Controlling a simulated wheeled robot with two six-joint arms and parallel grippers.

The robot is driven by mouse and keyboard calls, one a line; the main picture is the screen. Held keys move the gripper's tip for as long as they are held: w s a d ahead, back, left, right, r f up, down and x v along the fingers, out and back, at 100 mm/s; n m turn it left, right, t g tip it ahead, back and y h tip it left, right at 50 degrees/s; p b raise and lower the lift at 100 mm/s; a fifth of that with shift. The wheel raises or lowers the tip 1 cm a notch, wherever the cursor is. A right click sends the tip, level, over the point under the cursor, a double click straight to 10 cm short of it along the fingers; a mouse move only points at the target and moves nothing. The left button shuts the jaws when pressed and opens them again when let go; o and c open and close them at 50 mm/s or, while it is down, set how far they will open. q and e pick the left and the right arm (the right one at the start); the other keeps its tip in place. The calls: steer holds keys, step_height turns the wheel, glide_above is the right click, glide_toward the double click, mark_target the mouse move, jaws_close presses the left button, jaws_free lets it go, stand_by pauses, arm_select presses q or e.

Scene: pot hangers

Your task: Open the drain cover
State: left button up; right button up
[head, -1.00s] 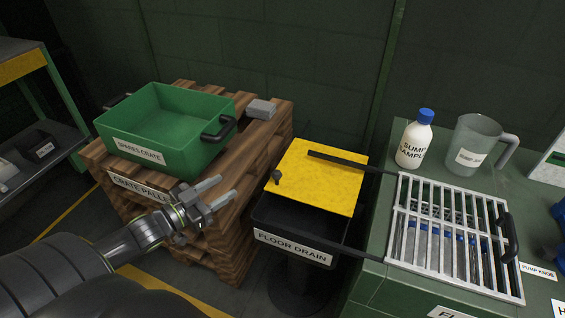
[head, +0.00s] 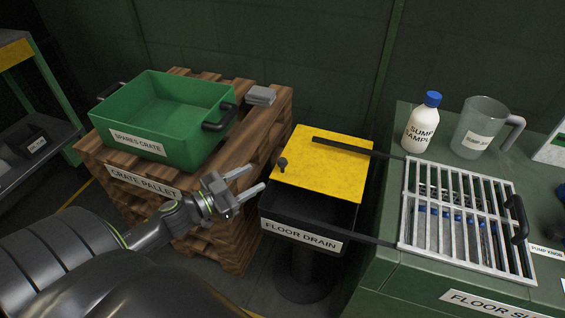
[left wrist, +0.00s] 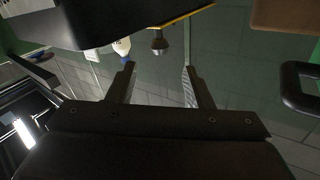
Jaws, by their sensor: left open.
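The yellow drain cover (head: 325,165) lies over the top of the black box labelled "FLOOR DRAIN" (head: 303,236). A small dark knob (head: 283,164) stands near its left edge. My left gripper (head: 245,181) is open and empty, to the left of the knob and apart from it. In the left wrist view the knob (left wrist: 158,42) shows beyond and between the open fingers (left wrist: 158,85), with the yellow cover edge (left wrist: 190,16) above. My right gripper is not in view.
A green spares crate (head: 160,115) sits on the wooden pallet (head: 270,135) at left. A metal grate (head: 466,222) with a black handle lies on the green bench at right, near a sump sample bottle (head: 421,124) and a grey jug (head: 479,128). Dark bars run from bench to drain.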

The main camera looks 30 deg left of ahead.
mark_target(278, 163)
arm_select(q)
steer(key=p+x, duration=0.2)
steer(key=x, duration=0.7)
steer(key=shift+x, duration=0.8)
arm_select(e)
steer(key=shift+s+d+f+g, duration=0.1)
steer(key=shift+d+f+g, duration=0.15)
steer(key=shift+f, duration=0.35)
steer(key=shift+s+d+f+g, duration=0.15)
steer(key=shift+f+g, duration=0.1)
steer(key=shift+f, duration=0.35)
arm_select(q)
steer(key=shift+s, duration=0.1)
steer(key=shift+c, duration=0.3)
jaws_close()
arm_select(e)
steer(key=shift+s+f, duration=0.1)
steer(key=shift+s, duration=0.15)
